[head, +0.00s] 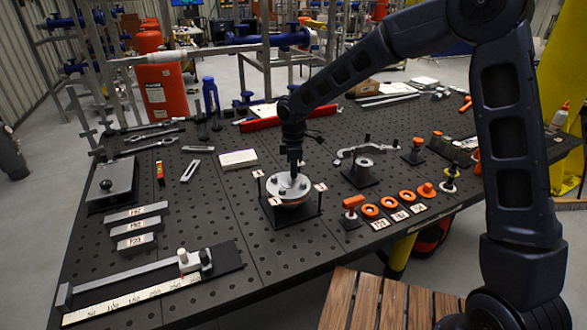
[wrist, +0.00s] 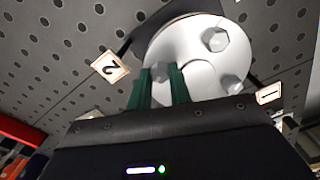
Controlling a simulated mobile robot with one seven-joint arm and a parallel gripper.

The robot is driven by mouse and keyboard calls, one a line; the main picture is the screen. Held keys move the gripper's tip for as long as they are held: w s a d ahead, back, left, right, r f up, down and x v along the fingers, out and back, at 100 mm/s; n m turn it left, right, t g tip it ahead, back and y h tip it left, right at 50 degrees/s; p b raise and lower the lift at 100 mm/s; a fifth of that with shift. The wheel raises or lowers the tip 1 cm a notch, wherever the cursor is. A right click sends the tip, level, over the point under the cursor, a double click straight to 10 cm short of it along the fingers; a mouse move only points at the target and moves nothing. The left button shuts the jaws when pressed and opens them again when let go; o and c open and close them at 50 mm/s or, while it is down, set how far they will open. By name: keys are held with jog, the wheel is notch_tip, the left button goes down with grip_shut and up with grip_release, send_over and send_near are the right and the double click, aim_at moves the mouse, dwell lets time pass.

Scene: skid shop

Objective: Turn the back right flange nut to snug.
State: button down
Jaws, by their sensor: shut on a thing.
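The round silver flange (head: 288,187) sits on a dark square stand in the middle of the table. My gripper (head: 294,171) points down onto its far side in the head view. In the wrist view the green fingers (wrist: 160,84) are closed around a hex nut (wrist: 160,70) on the flange plate (wrist: 195,58). In the head view that nut is hidden by the gripper. Two other hex nuts show in the wrist view, one higher up (wrist: 214,39) and one at right (wrist: 231,84). They stand clear of the fingers.
Small number cards surround the flange, including a card marked 2 (wrist: 110,67) and one marked 1 (wrist: 268,94). Orange rings (head: 388,202) lie to the right, and a clamp fixture (head: 363,172) stands behind them. The perforated tabletop left of the flange (head: 222,205) is free.

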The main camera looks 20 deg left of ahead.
jog(key=m, duration=0.6)
jog(key=shift+m, duration=0.3)
jog(key=m, duration=0.6)
jog(key=shift+w+r, duration=0.1)
jog(key=shift+m, duration=0.4)
jog(key=c, duration=1.3)
grip_release()
notch_tip(320, 180, up, 11)
jog(key=shift+f, duration=0.15)
